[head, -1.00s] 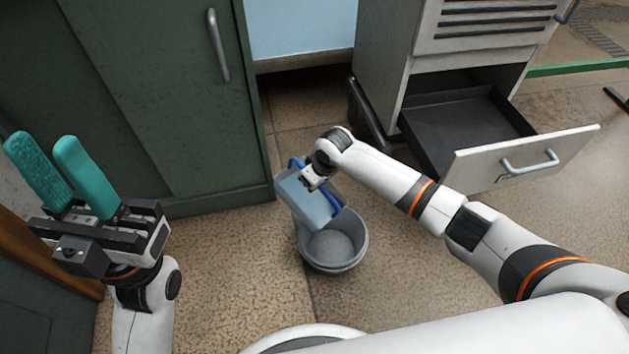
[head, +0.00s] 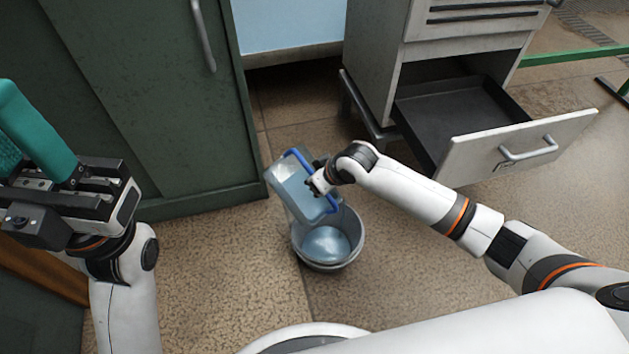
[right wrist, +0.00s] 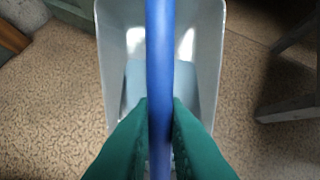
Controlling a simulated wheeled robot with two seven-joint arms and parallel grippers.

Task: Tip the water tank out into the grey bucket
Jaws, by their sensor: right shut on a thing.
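The water tank (head: 288,190) is a clear, pale blue box with a blue handle (head: 299,155). It is tilted over the left rim of the grey bucket (head: 357,243), which stands on the floor. Pale blue water (head: 325,244) shows in the bucket. My right gripper (head: 318,185) is shut on the handle. In the right wrist view the green fingers (right wrist: 160,125) press both sides of the handle (right wrist: 160,60), with the tank's inside (right wrist: 130,45) behind it. My left gripper (head: 18,130) is empty and open at the left edge, far from the tank; its fingertips are partly cut off.
A dark green cabinet (head: 150,90) stands behind and left of the bucket. A grey cabinet (head: 385,60) with an open drawer (head: 525,150) stands at the back right, behind my right arm. Floor in front of the bucket is clear.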

